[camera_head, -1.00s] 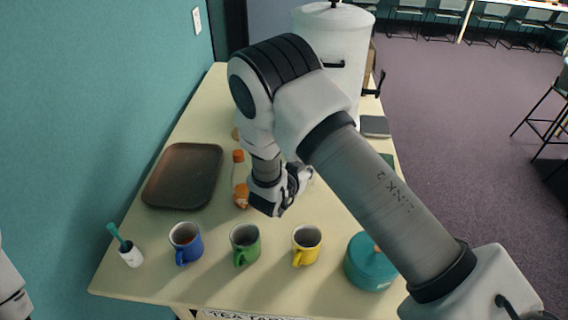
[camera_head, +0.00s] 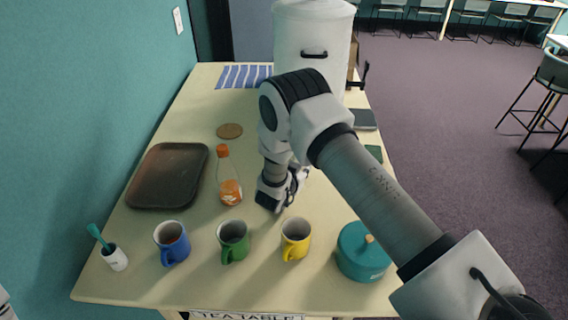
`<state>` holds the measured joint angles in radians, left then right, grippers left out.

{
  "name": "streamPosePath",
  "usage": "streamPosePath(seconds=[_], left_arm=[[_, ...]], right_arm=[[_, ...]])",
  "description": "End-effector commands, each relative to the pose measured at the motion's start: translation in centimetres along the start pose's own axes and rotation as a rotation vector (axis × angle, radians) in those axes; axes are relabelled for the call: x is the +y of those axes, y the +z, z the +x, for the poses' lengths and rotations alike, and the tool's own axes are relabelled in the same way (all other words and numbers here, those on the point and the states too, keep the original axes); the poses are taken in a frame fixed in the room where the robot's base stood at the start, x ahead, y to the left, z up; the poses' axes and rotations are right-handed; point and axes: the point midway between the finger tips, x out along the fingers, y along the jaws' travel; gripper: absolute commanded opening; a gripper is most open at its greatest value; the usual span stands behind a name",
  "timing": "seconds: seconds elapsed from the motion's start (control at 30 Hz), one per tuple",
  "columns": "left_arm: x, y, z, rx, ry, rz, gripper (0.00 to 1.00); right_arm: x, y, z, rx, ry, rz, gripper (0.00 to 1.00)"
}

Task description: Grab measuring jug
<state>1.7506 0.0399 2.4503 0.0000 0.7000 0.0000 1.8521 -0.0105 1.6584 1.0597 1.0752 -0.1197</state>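I cannot make out a measuring jug in the view; my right arm covers the middle of the table. My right gripper (camera_head: 280,196) points down over the table, behind the yellow mug and to the right of a clear bottle (camera_head: 229,182) with an orange cap. Its fingers are small and seen from behind, so I cannot tell whether they are open or hold anything. My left gripper is out of view.
Blue (camera_head: 172,243), green (camera_head: 233,241) and yellow (camera_head: 296,239) mugs and a teal pot (camera_head: 362,253) line the front. A dark tray (camera_head: 168,176) and white brush cup (camera_head: 115,258) are left. A large white urn (camera_head: 312,40) stands behind.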

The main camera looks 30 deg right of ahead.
Motion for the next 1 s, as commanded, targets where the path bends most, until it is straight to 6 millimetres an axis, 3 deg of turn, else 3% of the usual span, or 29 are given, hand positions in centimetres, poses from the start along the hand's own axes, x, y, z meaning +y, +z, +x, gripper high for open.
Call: streamPosePath(seconds=[0.17, 0.2, 0.23, 0.73, 1.0], left_arm=[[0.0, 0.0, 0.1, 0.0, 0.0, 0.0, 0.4], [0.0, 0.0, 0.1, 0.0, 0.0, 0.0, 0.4], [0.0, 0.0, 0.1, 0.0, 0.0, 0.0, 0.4], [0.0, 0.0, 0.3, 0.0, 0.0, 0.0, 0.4], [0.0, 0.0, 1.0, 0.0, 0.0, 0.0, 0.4]], right_arm=[[0.0, 0.1, 0.1, 0.0, 0.0, -0.001, 0.17], [0.0, 0.1, 0.1, 0.0, 0.0, -0.001, 0.02], [0.0, 0.1, 0.1, 0.0, 0.0, -0.001, 0.0], [-0.1, -0.3, -0.1, 0.001, -0.001, 0.001, 0.0], [-0.2, -2.1, -0.8, 0.001, -0.002, 0.002, 0.0]])
